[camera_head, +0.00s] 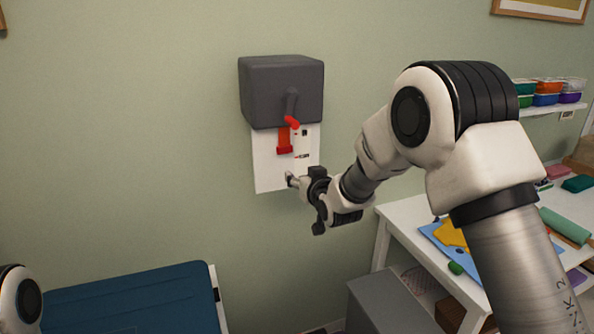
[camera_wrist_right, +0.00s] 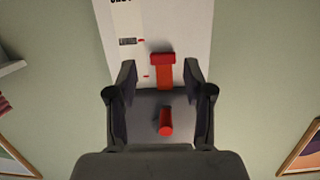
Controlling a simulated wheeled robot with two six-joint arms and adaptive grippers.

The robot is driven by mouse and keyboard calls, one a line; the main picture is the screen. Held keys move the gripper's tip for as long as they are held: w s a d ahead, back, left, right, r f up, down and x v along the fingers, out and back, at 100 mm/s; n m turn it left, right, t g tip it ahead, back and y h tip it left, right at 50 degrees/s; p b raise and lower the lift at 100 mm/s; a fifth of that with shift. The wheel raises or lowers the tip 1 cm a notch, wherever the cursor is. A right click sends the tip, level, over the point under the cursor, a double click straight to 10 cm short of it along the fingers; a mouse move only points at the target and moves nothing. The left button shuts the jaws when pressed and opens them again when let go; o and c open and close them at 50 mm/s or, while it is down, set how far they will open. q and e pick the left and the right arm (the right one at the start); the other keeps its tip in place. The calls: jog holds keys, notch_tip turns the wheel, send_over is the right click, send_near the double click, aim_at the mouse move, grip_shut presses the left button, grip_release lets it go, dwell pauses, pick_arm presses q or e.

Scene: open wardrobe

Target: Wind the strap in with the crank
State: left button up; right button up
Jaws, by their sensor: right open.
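A dark grey winder box (camera_head: 281,90) is fixed on the wall. Its crank has a dark arm (camera_head: 291,102) and a red handle (camera_head: 292,122). A short red strap (camera_head: 284,141) hangs below the box, in front of a white board (camera_head: 271,172). My right gripper (camera_head: 305,203) is open and empty, below and right of the handle in the head view. In the right wrist view, the handle (camera_wrist_right: 166,121) and the strap (camera_wrist_right: 164,76) show between the open fingers. No contact with the handle is visible. My left gripper is out of view.
A white table (camera_head: 400,232) with coloured craft items stands at the right, with a grey box (camera_head: 385,305) beside it. A blue panel or lid (camera_head: 130,303) is at the lower left. The wall around the winder is clear.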

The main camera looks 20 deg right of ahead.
aim_at(294, 121)
jog(key=r, duration=0.4)
jog(key=w+r+t, duration=0.1)
jog(key=r, duration=0.3)
jog(key=r+t, duration=0.1)
jog(key=r, duration=0.3)
jog(key=shift+w+d+b, duration=0.3)
jog(key=shift+w+b, duration=0.05)
jog(key=shift+w, duration=0.05)
jog(key=shift+w+a+r+p, duration=0.2)
jog(key=shift+w+a+p, duration=0.1)
jog(key=shift+w+p, duration=0.25)
jog(key=shift+w+a+r+p, duration=0.2)
jog(key=shift+w+a+p, duration=0.1)
jog(key=shift+w, duration=0.3)
jog(key=w, duration=0.2)
jog(key=w+f+p, duration=0.1)
jog(key=w, duration=0.2)
jog(key=shift+d+p, duration=0.15)
jog(key=shift+p, duration=0.15)
jog(key=shift+w+d, duration=0.1)
jog(key=shift+s+r, duration=0.1)
jog(key=shift+s, duration=0.15)
jog(key=shift+a, duration=0.25)
jog(key=c, duration=1)
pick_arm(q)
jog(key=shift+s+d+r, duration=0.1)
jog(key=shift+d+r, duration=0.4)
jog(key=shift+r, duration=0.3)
pick_arm(e)
jog(key=shift+d, duration=0.25)
